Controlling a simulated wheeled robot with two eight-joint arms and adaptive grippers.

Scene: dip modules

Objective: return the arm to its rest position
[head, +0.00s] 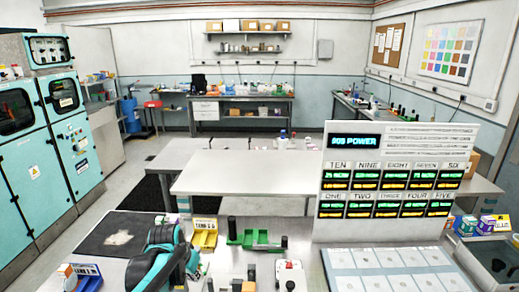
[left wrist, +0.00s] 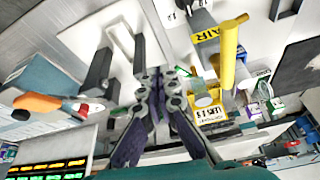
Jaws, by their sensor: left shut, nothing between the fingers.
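My left arm (head: 165,256), teal and black, is bent low over the front of the bench in the head view, left of the middle. My left gripper (left wrist: 165,72) shows in the left wrist view with its dark linked fingers together and nothing between them. In the head view its fingertips are hard to make out against the arm. A yellow labelled bin (head: 204,238) stands just right of the arm. The wrist view also shows a yellow post (left wrist: 229,62) and a yellow labelled part (left wrist: 208,114) to the right of the fingers. My right gripper is not in view.
A green fixture (head: 255,239) and a white box with a red button (head: 290,276) stand right of the arm. A display board (head: 395,138) rises behind a pale gridded tray (head: 338,285). A labelled bin (head: 85,278) sits at front left. The table behind (head: 245,174) is mostly clear.

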